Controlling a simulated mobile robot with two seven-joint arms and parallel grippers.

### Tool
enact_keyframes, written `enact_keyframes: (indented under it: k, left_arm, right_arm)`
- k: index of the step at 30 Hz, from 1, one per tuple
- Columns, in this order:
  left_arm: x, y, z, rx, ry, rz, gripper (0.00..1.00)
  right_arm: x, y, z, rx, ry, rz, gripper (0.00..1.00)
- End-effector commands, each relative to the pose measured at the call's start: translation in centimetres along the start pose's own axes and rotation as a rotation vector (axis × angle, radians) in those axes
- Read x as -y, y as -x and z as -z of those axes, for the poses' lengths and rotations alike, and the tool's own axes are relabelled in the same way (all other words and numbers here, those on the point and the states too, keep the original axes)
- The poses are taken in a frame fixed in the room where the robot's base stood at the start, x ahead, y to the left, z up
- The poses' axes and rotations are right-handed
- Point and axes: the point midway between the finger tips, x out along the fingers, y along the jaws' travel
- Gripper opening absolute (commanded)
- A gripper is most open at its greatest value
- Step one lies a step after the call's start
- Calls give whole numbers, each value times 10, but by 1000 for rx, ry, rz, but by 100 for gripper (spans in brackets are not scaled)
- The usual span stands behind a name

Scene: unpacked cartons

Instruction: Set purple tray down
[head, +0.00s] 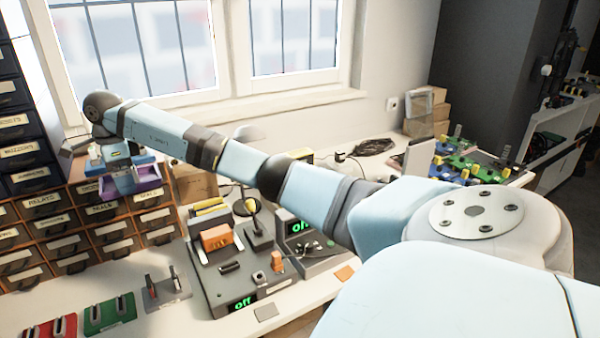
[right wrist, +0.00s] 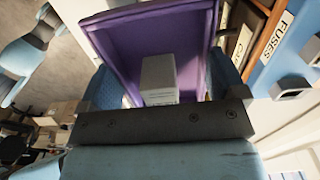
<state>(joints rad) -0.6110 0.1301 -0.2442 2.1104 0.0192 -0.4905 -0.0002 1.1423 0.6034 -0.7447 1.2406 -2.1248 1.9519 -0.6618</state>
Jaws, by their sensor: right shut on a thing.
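The purple tray (head: 145,183) is in the head view at the left, in front of the upper drawers of the brown cabinet. My right gripper (head: 118,168) is shut on it, and the arm reaches across from the right. In the right wrist view the purple tray (right wrist: 122,48) lies between the two blue fingers of my right gripper (right wrist: 165,75). A small pale box (right wrist: 158,78) shows inside the tray. Whether the tray touches anything beneath it cannot be told. My left gripper is in neither view.
The cabinet of labelled drawers (head: 75,240) stands at the left, beside dark bins (head: 22,150). A grey device with "off" displays (head: 235,280) is on the white table. Red (head: 50,328) and green (head: 110,313) holders stand at the front left. A window is behind my arm.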

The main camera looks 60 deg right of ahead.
Motion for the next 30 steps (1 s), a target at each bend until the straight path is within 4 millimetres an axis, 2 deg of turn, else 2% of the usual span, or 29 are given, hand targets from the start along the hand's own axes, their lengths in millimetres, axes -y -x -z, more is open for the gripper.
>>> enact_keyframes:
  k: [7,10,30]
  left_arm:
    - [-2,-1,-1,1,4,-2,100]
    - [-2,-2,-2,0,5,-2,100]
    - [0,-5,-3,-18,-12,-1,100]
  right_arm:
    - [2,-2,1,0,-24,0,66]
    - [2,-16,1,0,-23,-1,66]
    - [0,-194,0,0,-21,-4,66]
